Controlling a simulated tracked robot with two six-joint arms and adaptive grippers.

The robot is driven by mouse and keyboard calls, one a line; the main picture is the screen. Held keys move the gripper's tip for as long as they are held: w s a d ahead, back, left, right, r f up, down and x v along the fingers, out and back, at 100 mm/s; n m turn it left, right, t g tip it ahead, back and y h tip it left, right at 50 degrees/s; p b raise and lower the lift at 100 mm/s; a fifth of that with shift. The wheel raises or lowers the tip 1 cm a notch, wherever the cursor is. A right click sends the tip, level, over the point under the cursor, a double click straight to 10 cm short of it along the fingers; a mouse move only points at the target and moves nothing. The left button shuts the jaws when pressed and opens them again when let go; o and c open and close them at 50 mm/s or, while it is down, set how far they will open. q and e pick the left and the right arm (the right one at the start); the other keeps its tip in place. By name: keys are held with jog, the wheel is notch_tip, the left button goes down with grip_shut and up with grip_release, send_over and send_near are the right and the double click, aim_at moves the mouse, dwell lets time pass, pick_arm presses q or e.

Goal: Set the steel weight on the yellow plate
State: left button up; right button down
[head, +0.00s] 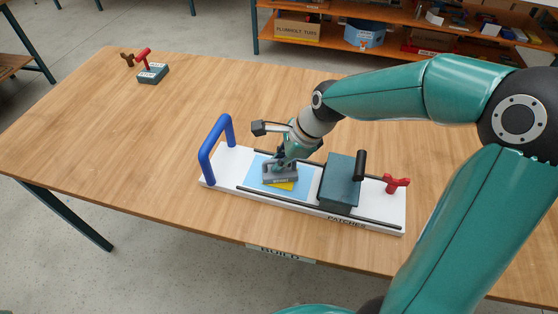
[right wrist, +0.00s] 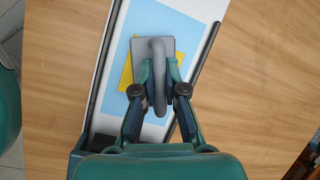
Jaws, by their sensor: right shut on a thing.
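The grey steel weight (head: 273,177) is over the yellow plate (head: 284,185) on the light blue sheet (head: 253,176). In the right wrist view the weight (right wrist: 139,52) covers much of the yellow plate (right wrist: 126,75), whose edges show beside it. I cannot tell whether the weight touches the plate or hangs just above it. My right gripper (head: 279,163) is shut on the weight's handle; it also shows in the right wrist view (right wrist: 159,88), with a finger on each side of the handle. My left gripper is not in view.
The white fixture board (head: 222,160) has a blue arch handle (head: 209,147) at left, dark rails, a dark teal block (head: 339,181) right of the weight, and a red knob (head: 396,184). A small red-handled block (head: 152,73) stands at the table's far left. The table's middle left is clear.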

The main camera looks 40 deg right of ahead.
jog(key=c, duration=1.7)
grip_release()
jog(key=shift+f, duration=0.1)
jog(key=o, duration=0.5)
jog(key=shift+r, duration=0.2)
jog(key=p+v, duration=0.1)
jog(key=v, duration=1.1)
